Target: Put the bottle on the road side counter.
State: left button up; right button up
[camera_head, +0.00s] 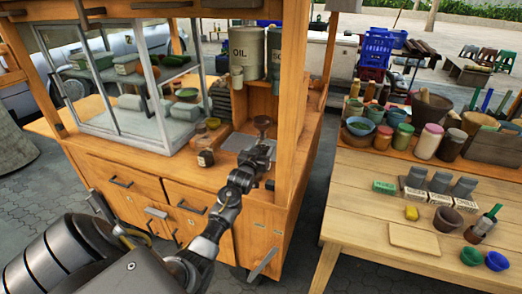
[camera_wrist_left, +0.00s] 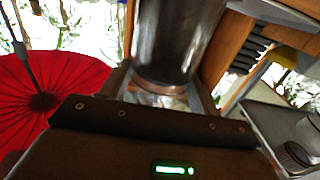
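My left gripper (camera_head: 258,156) is over the right end of the cart's wooden counter (camera_head: 180,174), its fingers pointing away from me. In the left wrist view a dark, shiny, bottle-like cylinder (camera_wrist_left: 170,40) with a brownish band stands straight ahead, between or just beyond the spread fingers (camera_wrist_left: 163,96). A small dark-topped vessel (camera_head: 262,122) shows just past the gripper in the head view. Whether the fingers touch it is unclear. A small glass jar with a dark lid (camera_head: 206,158) stands left of the gripper. My right gripper is not in view.
A glass case (camera_head: 125,95) takes up the counter's left side. Large containers, one marked OIL (camera_head: 246,52), stand on a shelf behind. A wooden post (camera_head: 291,90) rises right of the gripper. A separate table (camera_head: 365,215) with bowls and jars is at the right.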

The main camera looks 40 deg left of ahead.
pick_arm(q)
jog(key=o, duration=0.4)
jog(key=shift+o, duration=0.2)
jog(key=shift+r, duration=0.3)
jog(key=b+v, duration=0.1)
jog(key=v, duration=1.1)
jog(key=shift+f, duration=0.15)
